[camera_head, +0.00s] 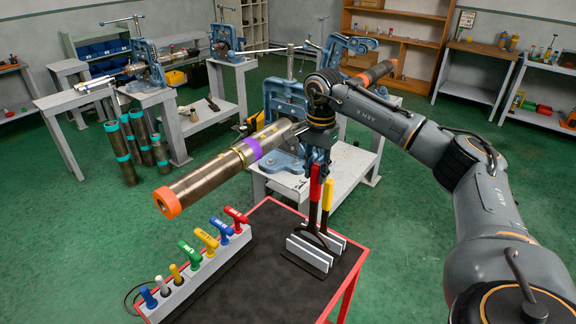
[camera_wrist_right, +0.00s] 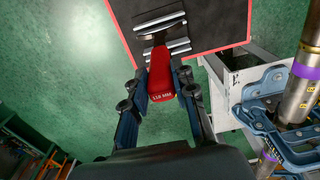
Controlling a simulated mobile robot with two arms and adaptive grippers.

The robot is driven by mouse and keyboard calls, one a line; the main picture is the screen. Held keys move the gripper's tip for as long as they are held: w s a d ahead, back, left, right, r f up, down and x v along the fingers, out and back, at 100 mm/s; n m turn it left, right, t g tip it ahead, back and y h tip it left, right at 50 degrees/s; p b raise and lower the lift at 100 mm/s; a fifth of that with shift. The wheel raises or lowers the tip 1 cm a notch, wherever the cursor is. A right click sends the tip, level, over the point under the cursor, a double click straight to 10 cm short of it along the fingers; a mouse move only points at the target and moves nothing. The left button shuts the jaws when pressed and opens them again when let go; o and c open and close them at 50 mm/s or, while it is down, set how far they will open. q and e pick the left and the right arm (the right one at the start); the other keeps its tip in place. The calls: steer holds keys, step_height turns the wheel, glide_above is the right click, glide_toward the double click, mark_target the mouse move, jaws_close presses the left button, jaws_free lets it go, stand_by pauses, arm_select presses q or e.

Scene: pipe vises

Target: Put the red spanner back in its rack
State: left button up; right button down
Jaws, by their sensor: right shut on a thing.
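The red spanner (camera_head: 314,186) hangs upright, handle up, below my right gripper (camera_head: 318,162). In the right wrist view, the red handle (camera_wrist_right: 161,75) lies between the two fingers of my right gripper (camera_wrist_right: 160,92), which is shut on it. Its dark shaft runs down to the spanner rack (camera_head: 308,257), pale upright plates on the black-topped cart. The rack also shows in the right wrist view (camera_wrist_right: 172,22). I cannot tell whether the spanner's lower end sits fully between the plates. A yellow-handled spanner (camera_head: 328,195) stands close beside it in the rack. My left gripper is out of view.
The red-edged cart (camera_head: 262,290) also carries a grey holder (camera_head: 178,295) with several coloured-handled tools. Behind it, a blue vise (camera_head: 284,103) holds a long pipe (camera_head: 205,180) whose orange end reaches out left. Bare black top lies between holder and rack.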

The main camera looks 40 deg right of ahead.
steer(key=shift+w, duration=0.1)
steer(key=shift+w+a+r, duration=0.1)
steer(key=shift+r+p, duration=0.15)
steer(key=shift+p, duration=0.25)
step_height(320, 180, down, 2)
steer(key=shift+a+b, duration=0.1)
steer(key=shift+b, duration=0.5)
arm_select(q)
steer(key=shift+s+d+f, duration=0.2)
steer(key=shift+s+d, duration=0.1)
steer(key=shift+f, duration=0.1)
arm_select(e)
steer(key=shift+f, duration=0.25)
